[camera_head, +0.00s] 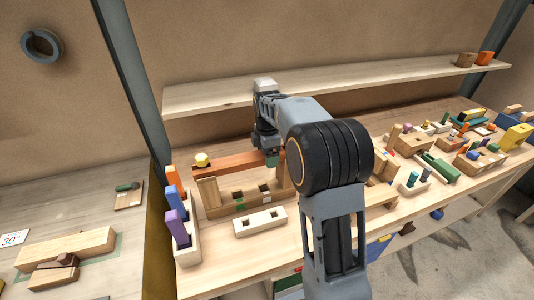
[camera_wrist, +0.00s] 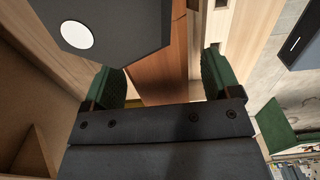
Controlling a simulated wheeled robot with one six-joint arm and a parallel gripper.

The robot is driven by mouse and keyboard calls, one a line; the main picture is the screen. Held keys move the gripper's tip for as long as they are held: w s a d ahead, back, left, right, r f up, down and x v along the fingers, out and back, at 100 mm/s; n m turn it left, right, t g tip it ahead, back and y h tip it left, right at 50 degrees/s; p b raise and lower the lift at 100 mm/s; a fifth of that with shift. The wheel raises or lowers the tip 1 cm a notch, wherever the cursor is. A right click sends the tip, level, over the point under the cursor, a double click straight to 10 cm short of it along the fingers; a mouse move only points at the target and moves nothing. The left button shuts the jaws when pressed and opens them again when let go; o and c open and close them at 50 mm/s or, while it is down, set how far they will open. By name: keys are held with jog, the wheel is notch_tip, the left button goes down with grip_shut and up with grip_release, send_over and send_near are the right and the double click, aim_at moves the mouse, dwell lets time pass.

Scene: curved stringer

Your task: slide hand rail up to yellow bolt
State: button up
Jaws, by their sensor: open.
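The hand rail, a reddish-brown bar (camera_head: 230,163), lies along the top of a light wooden frame in the head view. The yellow bolt (camera_head: 202,160) shows at the rail's left end; whether they touch is unclear. My gripper (camera_head: 271,158) is at the rail's right end, partly hidden behind my arm. In the wrist view my gripper (camera_wrist: 160,80) is open, with green pads apart on either side of a reddish-brown surface (camera_wrist: 155,75) that appears to be the rail. The bolt is not visible in the wrist view.
A block with orange, blue and purple pegs (camera_head: 187,250) stands left of the frame. A pale block with two holes (camera_head: 260,221) lies in front. A wall shelf (camera_head: 210,95) runs behind. Several wooden parts crowd the bench to the right.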

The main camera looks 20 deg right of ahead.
jog(key=shift+c, duration=0.4)
jog(key=c, duration=1.1)
jog(key=shift+a, duration=0.15)
jog(key=shift+a, duration=0.6)
jog(key=o, duration=1.2)
